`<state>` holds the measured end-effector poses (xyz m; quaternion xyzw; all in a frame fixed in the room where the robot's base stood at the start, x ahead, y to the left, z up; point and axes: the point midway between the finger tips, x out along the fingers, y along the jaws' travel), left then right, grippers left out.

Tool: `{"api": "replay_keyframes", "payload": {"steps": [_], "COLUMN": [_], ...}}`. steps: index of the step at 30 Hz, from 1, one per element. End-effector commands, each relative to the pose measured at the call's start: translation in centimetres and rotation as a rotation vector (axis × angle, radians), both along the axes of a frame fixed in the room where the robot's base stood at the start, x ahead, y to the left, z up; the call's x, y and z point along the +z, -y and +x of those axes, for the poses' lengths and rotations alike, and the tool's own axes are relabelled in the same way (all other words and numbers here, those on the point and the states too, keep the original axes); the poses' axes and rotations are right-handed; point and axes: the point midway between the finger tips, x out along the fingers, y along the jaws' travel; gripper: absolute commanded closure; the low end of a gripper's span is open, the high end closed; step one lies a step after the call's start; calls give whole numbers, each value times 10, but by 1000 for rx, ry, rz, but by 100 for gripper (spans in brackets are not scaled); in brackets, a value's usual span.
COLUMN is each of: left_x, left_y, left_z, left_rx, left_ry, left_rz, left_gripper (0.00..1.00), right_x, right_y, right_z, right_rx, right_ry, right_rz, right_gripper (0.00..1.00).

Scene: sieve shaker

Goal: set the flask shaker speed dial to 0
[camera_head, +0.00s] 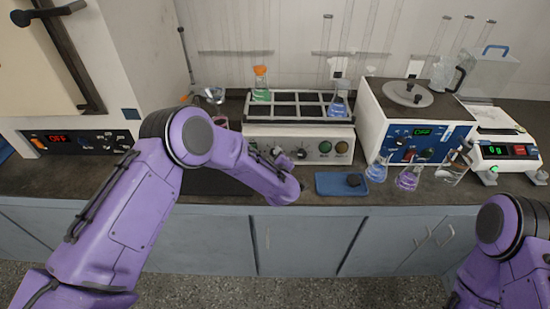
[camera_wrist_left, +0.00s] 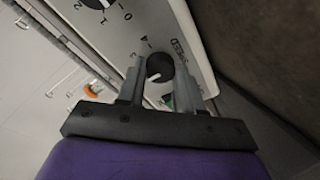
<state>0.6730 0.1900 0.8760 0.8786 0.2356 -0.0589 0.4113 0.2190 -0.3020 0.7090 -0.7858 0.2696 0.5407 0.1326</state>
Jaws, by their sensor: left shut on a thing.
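The flask shaker (camera_head: 325,151) is a white box with a front panel and a rack of flasks on top. In the left wrist view, its dark round speed dial (camera_wrist_left: 160,68), beside the printed word SPEED, sits between the fingers of my left gripper (camera_wrist_left: 160,82). The gripper is shut on the dial. A white pointer mark shows on the dial; which number it points at I cannot tell. In the head view my left gripper (camera_head: 270,156) is at the left part of the panel, and my forearm partly hides it. My right gripper is out of view.
Another dial (camera_wrist_left: 97,2) with printed numbers is at the top of the wrist view. An oven (camera_head: 75,141) is on the left.

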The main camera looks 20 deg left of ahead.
Motion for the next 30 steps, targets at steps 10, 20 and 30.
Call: {"api": "replay_keyframes", "payload": {"steps": [10,20,30], "left_x": [-3,-3,-3], "left_y": [-1,-1,-1], "left_z": [0,0,1], "left_rx": [94,203,315], "left_ry": [70,152,236], "left_rz": [-243,-527,-819], "left_gripper": [95,95,95], "right_x": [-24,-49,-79], "right_y": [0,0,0], "right_z": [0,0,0], "right_rx": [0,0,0], "right_ry": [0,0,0], "right_rz": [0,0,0], "right_gripper": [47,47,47]}}
